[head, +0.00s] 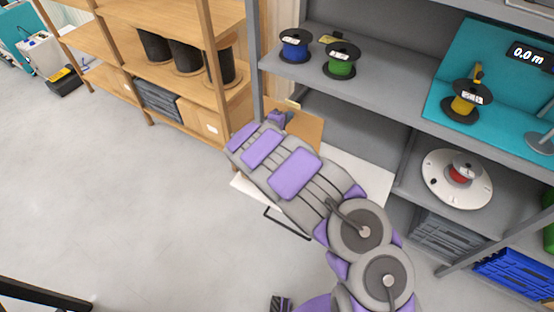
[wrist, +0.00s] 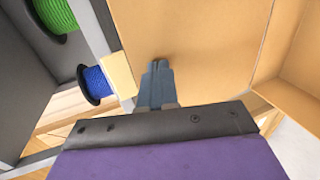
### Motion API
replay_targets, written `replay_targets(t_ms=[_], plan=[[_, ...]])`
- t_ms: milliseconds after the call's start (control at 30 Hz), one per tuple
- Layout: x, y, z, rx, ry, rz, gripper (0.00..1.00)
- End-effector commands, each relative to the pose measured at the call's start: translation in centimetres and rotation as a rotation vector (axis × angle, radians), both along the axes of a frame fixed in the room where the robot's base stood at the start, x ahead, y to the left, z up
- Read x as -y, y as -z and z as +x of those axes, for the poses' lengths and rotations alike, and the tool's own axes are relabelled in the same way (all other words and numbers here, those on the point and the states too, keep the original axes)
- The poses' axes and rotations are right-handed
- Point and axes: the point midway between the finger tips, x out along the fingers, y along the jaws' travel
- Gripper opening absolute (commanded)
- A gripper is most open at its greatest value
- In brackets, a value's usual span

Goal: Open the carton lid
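The carton's brown cardboard panel (head: 307,126) shows behind my arm in the head view, above a white surface. Most of the carton is hidden by my arm. In the wrist view a broad cardboard panel (wrist: 205,45) fills the upper middle, with another cardboard side (wrist: 290,60) at the right. I cannot tell which panel is the lid. My gripper (wrist: 158,68) has its grey fingers together, with their tips at or very near the broad panel. No gap shows between the fingers. In the head view my gripper (head: 277,117) is at the panel's left edge, partly hidden.
Grey shelving holds a blue reel (head: 295,45), a green reel (head: 341,60) and a yellow reel (head: 465,100) above. A red reel sits on a white disc (head: 458,190) at right. A wooden rack (head: 205,95) with black reels stands at left. The floor at left is open.

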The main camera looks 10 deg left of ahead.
Motion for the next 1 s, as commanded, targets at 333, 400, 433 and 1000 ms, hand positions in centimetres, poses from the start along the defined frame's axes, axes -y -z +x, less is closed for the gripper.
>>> replay_targets(t_ms=[333,400,433,1000], plan=[[1.2,0.3,2.7,0.002,0.002,0.001,0.00],[1.4,0.3,3.2,0.002,0.002,0.003,0.00],[1.5,0.3,3.4,0.002,0.001,0.003,0.00],[2.4,0.6,5.7,0.003,0.000,0.000,0.00]])
